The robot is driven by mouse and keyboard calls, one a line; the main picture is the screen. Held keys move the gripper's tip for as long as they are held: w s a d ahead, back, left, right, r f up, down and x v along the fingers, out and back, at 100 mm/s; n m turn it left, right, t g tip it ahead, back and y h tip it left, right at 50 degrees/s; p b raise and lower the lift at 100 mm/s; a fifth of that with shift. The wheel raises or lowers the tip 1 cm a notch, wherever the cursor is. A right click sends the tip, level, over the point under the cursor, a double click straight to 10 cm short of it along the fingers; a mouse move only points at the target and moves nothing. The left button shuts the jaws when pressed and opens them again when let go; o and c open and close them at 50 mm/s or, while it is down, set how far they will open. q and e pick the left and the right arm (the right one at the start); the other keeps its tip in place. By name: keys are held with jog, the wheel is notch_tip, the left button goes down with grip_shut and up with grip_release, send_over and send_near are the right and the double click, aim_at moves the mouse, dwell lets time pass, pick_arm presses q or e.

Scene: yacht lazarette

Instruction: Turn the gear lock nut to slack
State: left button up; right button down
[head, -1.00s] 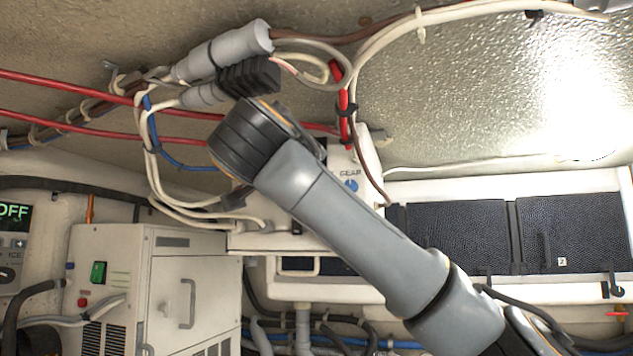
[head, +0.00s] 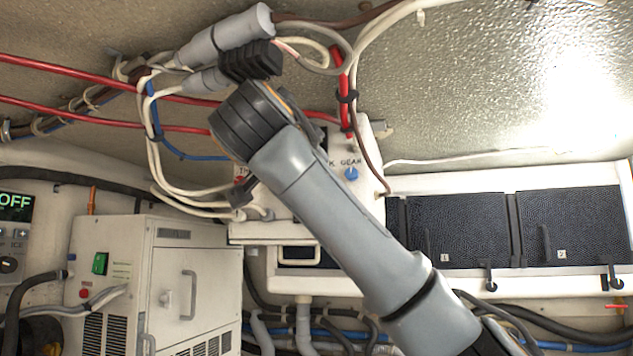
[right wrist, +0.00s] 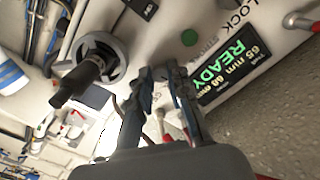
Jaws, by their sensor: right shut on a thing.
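My right arm comes in from the lower right in the head view and covers part of a white control box (head: 365,148). The box carries a blue knob (head: 351,174) labelled GEAR and a red knob (head: 239,180) left of my arm. My right gripper (right wrist: 164,72) shows in the right wrist view, its fingers closed with a small gap at the panel, between a dark handwheel (right wrist: 101,61) and a lit READY display (right wrist: 232,70). The gear lock nut is held at the fingertips, mostly hidden by them. My left gripper is out of view.
Grey cable connectors (head: 225,37) and loops of white cable (head: 158,160) hang close around my wrist. Red cables (head: 90,73) run across the upper left. A cream cabinet (head: 165,285) stands lower left. Dark panels (head: 457,230) line the right wall.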

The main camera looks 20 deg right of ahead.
jog(key=shift+r+n+b, duration=0.1)
jog(key=shift+n+b, duration=0.65)
jog(key=shift+n, duration=7.55)
jog(key=shift+s, duration=0.1)
jog(key=c, duration=1.3)
grip_release()
jog(key=shift+o, duration=0.2)
jog(key=v, duration=1.2)
